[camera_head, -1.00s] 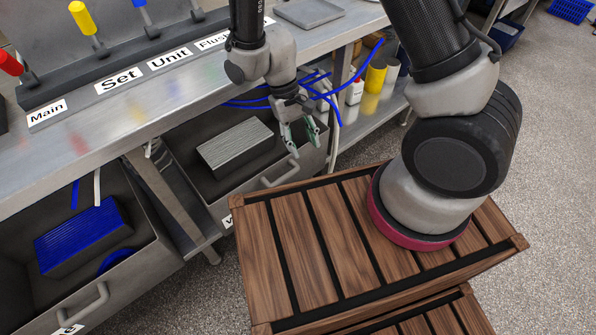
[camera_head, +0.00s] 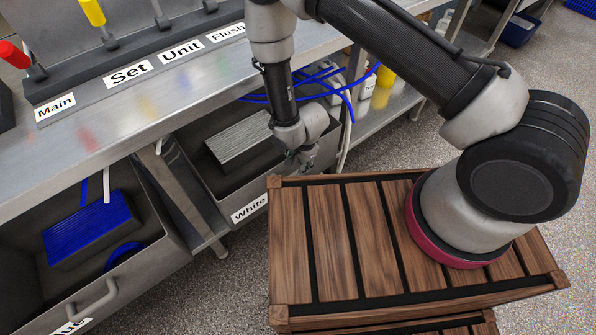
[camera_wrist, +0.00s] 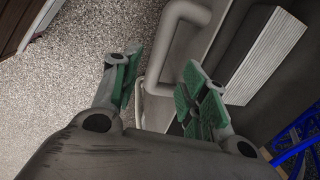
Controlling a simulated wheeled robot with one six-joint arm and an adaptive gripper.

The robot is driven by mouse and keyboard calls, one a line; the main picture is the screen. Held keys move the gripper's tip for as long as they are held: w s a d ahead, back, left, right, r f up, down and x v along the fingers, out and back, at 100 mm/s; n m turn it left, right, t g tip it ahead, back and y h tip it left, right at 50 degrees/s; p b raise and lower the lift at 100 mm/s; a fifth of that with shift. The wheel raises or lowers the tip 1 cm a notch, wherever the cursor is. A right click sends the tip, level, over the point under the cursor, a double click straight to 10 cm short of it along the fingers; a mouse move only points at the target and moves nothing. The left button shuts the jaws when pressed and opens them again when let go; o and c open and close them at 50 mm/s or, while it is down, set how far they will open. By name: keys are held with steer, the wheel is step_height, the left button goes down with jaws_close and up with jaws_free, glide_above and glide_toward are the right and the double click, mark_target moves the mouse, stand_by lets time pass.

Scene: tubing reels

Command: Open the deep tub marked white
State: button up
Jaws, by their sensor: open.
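The deep tub marked White (camera_head: 212,193) sits under the steel bench, its top uncovered enough to show a grey-white ribbed block (camera_head: 240,140) inside. Its White label (camera_head: 249,208) is on the front. My gripper (camera_head: 295,168) is at the tub's front, small and partly hidden by my own arm. In the wrist view my gripper (camera_wrist: 160,72) is open, with green-padded fingers either side of the tub's grey bar handle (camera_wrist: 158,68). The handle shows between the fingers; contact cannot be told. The ribbed block also shows in the wrist view (camera_wrist: 265,60).
A second tub (camera_head: 150,270) with a blue ribbed block (camera_head: 90,228) stands to the left. Blue tubing (camera_head: 345,90) hangs behind my arm. Speckled floor (camera_head: 225,280) shows between tub and crate.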

mark_target(296, 172)
steer(key=f, duration=0.4)
steer(key=w+f, duration=0.1)
steer(key=f, duration=0.1)
steer(key=shift+a+f, duration=0.3)
jaws_close()
